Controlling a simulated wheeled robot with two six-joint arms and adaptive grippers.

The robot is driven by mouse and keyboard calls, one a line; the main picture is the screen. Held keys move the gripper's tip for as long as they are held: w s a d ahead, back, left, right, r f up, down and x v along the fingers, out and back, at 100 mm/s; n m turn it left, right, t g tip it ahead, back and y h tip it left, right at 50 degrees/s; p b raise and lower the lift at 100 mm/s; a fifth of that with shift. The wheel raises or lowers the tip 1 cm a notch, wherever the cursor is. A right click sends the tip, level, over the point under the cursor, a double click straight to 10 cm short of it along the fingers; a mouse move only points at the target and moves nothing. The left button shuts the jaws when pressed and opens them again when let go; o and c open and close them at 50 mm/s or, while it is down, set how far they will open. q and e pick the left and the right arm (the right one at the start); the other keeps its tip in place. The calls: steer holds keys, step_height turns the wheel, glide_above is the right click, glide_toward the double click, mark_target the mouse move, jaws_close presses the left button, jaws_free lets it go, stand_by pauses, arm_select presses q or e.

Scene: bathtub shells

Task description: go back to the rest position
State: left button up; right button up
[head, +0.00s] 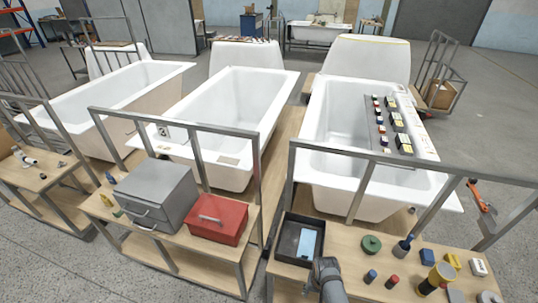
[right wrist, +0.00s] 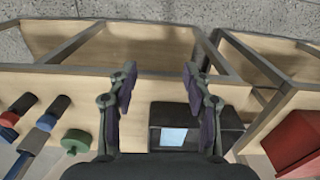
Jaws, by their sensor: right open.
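My right gripper (head: 327,277) shows at the bottom edge of the head view, over the front edge of the right-hand wooden bench (head: 290,274). In the right wrist view the gripper (right wrist: 160,78) has its two fingers wide apart with nothing between them. Below the fingers are the bench top and a black tray (right wrist: 225,128) with a light blue flat piece in it. The same black tray (head: 284,236) lies just behind the gripper in the head view. My left gripper is in neither view.
A green round object (head: 371,244) and several small coloured items stand right of the tray. A red toolbox (head: 218,219) and a grey box (head: 157,195) sit on the middle bench. White bathtubs (head: 225,115) stand behind metal rails.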

steer(key=s+d+f+n+b, duration=0.1)
steer(key=s+d+f+b, duration=0.2)
steer(key=s+f, duration=0.65)
steer(key=s+d+f+n+b, duration=0.1)
steer(key=s+d+f+b, duration=0.2)
steer(key=s+f, duration=0.65)
arm_select(q)
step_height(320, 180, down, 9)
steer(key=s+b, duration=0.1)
steer(key=b, duration=0.1)
arm_select(e)
steer(key=s+d+f+t, duration=0.1)
steer(key=s+d+f, duration=0.4)
steer(key=s+f, duration=0.4)
steer(key=s, duration=0.2)
steer(key=shift+s+d+n+h, duration=0.3)
steer(key=shift+n+h, duration=0.1)
